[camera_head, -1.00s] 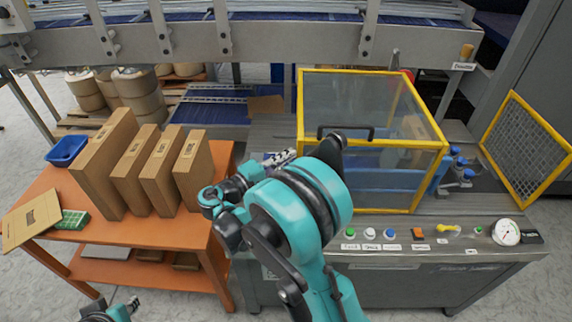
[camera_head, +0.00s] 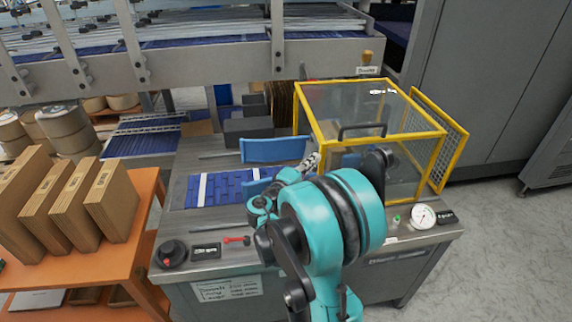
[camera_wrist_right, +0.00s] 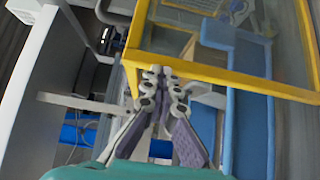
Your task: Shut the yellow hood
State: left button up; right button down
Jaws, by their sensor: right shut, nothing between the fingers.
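The yellow hood (camera_head: 441,150) is a box of clear panels in a yellow frame, with a black handle (camera_head: 362,128) on its near side. It stands over the right part of the machine bench; the blue bed (camera_head: 215,188) to its left is uncovered. My right gripper (camera_head: 313,161) is shut and empty, by the hood's near left edge. In the right wrist view the fingertips (camera_wrist_right: 163,74) lie close to a yellow frame corner (camera_wrist_right: 135,60); I cannot tell whether they touch. My right arm hides the hood's lower front left part. My left gripper is out of view.
A blue guard (camera_head: 275,149) stands left of the hood. A mesh panel (camera_head: 452,130) is behind its right side. A gauge (camera_head: 423,216) and a black knob (camera_head: 172,253) sit on the bench front. Cartons (camera_head: 112,205) stand on the orange table at left. Floor at right is clear.

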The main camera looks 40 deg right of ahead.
aim_at(351, 154)
jog(key=s+d, duration=0.2)
jog(key=d, duration=0.1)
jog(key=s+d, duration=0.1)
jog(key=d, duration=0.2)
jog(key=s+d, duration=0.2)
jog(key=d, duration=0.1)
jog(key=shift+s+d, duration=0.3)
jog(key=shift+s, duration=0.1)
